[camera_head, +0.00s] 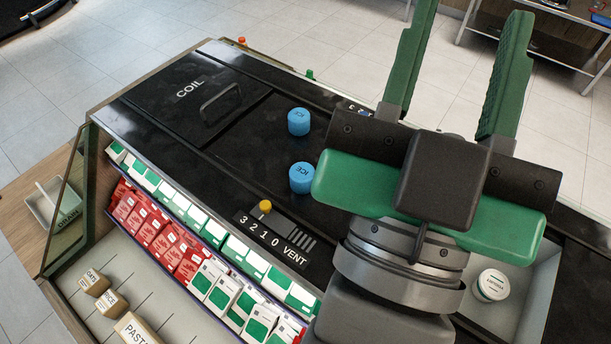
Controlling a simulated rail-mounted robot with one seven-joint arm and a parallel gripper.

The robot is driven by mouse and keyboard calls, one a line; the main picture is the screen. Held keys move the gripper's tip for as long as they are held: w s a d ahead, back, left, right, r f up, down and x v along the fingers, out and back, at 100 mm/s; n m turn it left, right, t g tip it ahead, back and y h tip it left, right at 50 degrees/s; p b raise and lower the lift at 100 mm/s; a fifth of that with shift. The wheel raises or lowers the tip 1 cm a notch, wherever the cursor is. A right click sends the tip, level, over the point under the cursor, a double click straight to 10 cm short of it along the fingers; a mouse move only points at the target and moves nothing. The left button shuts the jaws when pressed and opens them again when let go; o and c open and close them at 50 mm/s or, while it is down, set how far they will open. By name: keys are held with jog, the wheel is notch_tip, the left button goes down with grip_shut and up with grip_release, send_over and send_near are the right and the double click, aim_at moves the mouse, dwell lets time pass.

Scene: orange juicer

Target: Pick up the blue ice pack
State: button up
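Two blue ice packs stand on the black counter top, both short cylinders marked ICE. The farther ice pack (299,122) is near the middle of the top. The nearer ice pack (301,178) is just below it in the picture, close to the left end of my gripper's green body. My gripper (466,25) is large in the foreground at the right, with two green fingers spread wide apart. Nothing shows between them, so it is open and empty. The left finger's tip is cut off by the top edge. My gripper and wrist hide part of the counter.
A COIL lid with a handle (221,103) lies at the left. A yellow knob (265,206) sits by the VENT scale. Red and green boxes (180,262) fill the front rack. A white-lidded jar (491,285) stands in a recess at right.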

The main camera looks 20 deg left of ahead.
dwell(0.4)
jog(key=o, duration=0.9)
jog(key=shift+o, duration=0.2)
